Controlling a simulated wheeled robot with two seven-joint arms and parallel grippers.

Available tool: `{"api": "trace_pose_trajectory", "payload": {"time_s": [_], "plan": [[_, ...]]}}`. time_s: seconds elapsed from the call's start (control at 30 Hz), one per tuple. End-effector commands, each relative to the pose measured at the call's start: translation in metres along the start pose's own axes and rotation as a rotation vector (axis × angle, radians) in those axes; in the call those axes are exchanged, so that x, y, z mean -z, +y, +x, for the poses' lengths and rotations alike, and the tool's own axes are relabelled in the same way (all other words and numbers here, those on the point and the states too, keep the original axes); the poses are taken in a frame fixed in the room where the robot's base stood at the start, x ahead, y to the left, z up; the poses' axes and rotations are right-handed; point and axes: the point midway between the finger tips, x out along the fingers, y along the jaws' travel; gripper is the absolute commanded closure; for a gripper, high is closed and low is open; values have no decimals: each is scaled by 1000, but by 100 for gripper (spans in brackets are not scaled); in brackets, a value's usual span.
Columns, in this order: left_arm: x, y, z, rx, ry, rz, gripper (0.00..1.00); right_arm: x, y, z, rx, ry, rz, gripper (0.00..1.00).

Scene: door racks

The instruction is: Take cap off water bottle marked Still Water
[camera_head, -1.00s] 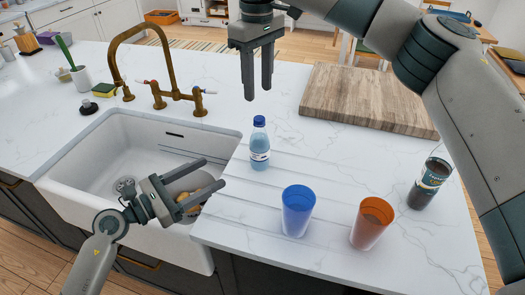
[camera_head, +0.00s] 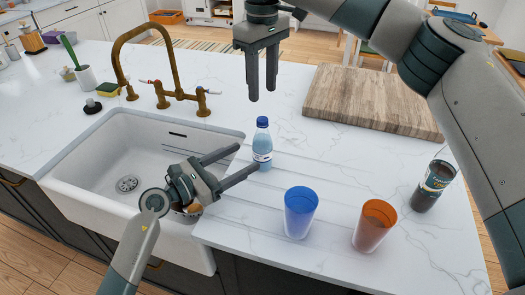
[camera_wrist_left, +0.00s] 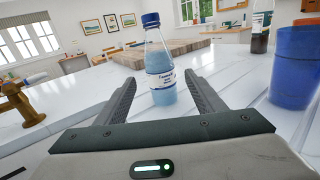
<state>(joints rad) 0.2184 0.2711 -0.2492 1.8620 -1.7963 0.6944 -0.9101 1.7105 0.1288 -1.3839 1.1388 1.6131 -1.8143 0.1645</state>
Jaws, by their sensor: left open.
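The water bottle (camera_head: 262,147) stands upright on the white counter to the right of the sink, with its blue cap (camera_head: 262,121) on. Its label is too small to read surely. My left gripper (camera_head: 247,159) is open, low over the sink's right edge, its fingers pointing at the bottle. In the left wrist view the bottle (camera_wrist_left: 161,80) stands centred ahead, between the two finger lines; I cannot tell whether the tips reach past its sides. My right gripper (camera_head: 262,93) hangs fingers down above the counter behind the bottle, open and empty.
A blue cup (camera_head: 300,212) and an orange cup (camera_head: 374,226) stand right of the bottle, near the front. A dark-filled bottle or glass (camera_head: 432,186) is farther right. A wooden board (camera_head: 370,100) lies behind. The sink (camera_head: 110,150) and brass tap (camera_head: 172,70) are left.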

Motion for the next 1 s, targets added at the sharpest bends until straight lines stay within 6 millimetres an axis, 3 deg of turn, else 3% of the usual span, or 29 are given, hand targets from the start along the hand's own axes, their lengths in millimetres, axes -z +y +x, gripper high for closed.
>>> {"api": "trace_pose_trajectory", "payload": {"time_s": [0.3,0.5,0.93,0.97,1.0], "plan": [[-1,-1,52,2,-1,-1,37,0,0,0,0,0,0,60],[0,0,71,0,-1,-1,37,0,0,0,0,0,0,60],[0,0,78,1,1,0,37,0,0,0,0,0,0,60],[0,0,78,1,1,0,40,0,0,0,0,0,0,60],[0,0,78,1,1,0,49,0,0,0,0,0,0,60]]}}
